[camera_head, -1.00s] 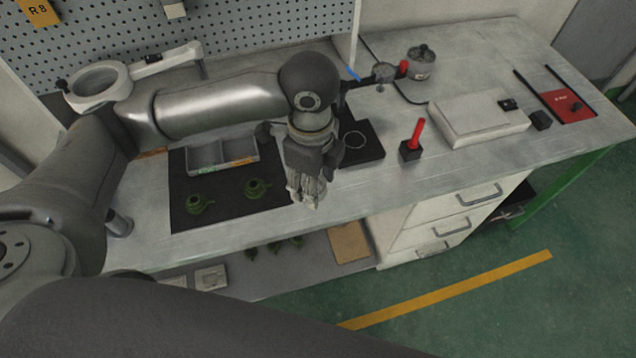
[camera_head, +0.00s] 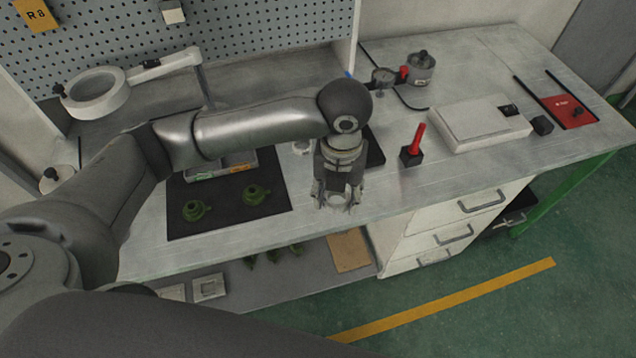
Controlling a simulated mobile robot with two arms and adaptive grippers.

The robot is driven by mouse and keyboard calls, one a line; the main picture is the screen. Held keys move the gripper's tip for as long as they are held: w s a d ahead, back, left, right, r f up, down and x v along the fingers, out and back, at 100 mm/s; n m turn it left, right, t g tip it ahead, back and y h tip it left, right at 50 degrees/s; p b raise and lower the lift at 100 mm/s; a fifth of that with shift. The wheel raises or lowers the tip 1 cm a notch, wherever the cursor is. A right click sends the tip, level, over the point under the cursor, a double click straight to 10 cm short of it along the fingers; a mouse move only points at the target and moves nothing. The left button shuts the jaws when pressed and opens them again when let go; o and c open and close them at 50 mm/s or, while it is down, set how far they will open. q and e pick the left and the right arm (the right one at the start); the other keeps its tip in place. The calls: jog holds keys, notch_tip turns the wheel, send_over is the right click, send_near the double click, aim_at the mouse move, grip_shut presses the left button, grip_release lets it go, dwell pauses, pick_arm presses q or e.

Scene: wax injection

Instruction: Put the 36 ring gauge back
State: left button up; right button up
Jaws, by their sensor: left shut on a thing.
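My left gripper (camera_head: 335,197) points down near the front edge of the workbench, to the right of the dark mat. It is shut on a small pale ring, the ring gauge (camera_head: 337,203), which shows partly between the fingers. Any size marking on it is too small to read. A flat black pad (camera_head: 376,152) lies behind and to the right of the gripper, partly hidden by my arm. A small pale round piece (camera_head: 302,147) shows on the bench just left of the wrist. My right gripper is not in view.
Two green parts (camera_head: 256,194) and a grey divided tray (camera_head: 240,164) sit on the dark mat (camera_head: 230,215). A red-handled tool in a black block (camera_head: 411,156), a white box (camera_head: 480,125) and a red pad (camera_head: 568,108) stand to the right. A ring magnifier (camera_head: 95,93) is at the left.

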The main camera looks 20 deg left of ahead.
pick_arm(q)
jog(key=w+a+f, duration=0.2)
jog(key=w+a+f+p, duration=0.1)
jog(key=w+a+f, duration=0.1)
jog(key=w, duration=0.1)
jog(key=w+a+f, duration=0.2)
jog(key=w+f, duration=0.1)
jog(key=shift+f+p, duration=0.1)
jog(key=shift+p, duration=0.2)
jog(key=shift+w+a+f, duration=0.35)
jog(key=shift+w+f, duration=0.25)
jog(key=shift+f, duration=0.15)
notch_tip(320, 180, down, 2)
jog(key=shift+f+p, duration=0.1)
jog(key=shift+p, duration=0.45)
jog(key=shift+f, duration=0.45)
jog(key=shift+f, duration=0.1)
jog(key=o, duration=1.2)
jog(key=shift+c, duration=0.2)
